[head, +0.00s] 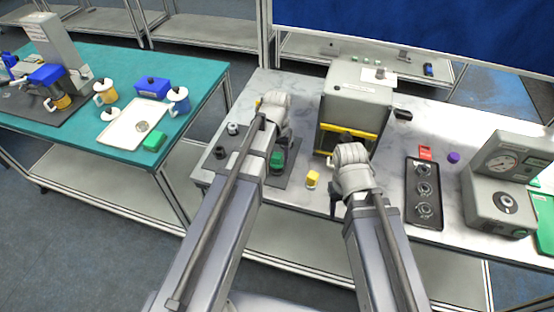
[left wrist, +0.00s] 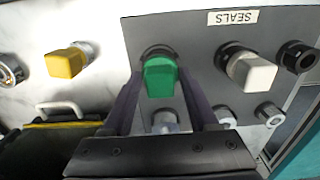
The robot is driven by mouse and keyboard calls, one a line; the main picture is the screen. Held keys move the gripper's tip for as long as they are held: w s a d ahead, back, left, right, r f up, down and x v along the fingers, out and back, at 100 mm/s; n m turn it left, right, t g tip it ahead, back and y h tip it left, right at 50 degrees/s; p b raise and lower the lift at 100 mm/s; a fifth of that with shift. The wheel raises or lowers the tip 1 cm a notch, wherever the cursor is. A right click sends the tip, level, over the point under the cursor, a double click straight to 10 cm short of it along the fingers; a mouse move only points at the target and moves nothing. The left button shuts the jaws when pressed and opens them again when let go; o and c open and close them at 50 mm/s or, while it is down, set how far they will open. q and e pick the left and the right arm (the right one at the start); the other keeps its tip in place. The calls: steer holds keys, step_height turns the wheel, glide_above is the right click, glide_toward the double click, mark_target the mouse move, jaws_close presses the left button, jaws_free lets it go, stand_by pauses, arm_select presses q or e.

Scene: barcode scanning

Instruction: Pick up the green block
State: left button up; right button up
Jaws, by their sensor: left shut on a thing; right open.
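The green block (left wrist: 160,77) stands on the grey SEALS plate (left wrist: 200,40), over a dark ring. My left gripper (left wrist: 160,95) has one finger on each side of it and is shut on it. In the head view the green block (head: 277,160) shows just below my left gripper (head: 277,135), partly hidden by the arm. My right gripper (head: 347,142) is open and appears empty, in front of the grey machine; its fingers are hard to make out.
A yellow block (head: 312,179) stands right of the plate. A white block (left wrist: 252,72) stands on the plate. The grey machine (head: 357,90) with a yellow frame is behind my right gripper. Another green block (head: 154,141) lies on the teal table (head: 200,75).

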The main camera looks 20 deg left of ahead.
arm_select(q)
steer(key=c, duration=0.5)
steer(key=shift+r, duration=0.1)
arm_select(e)
steer(key=shift+r, duration=0.1)
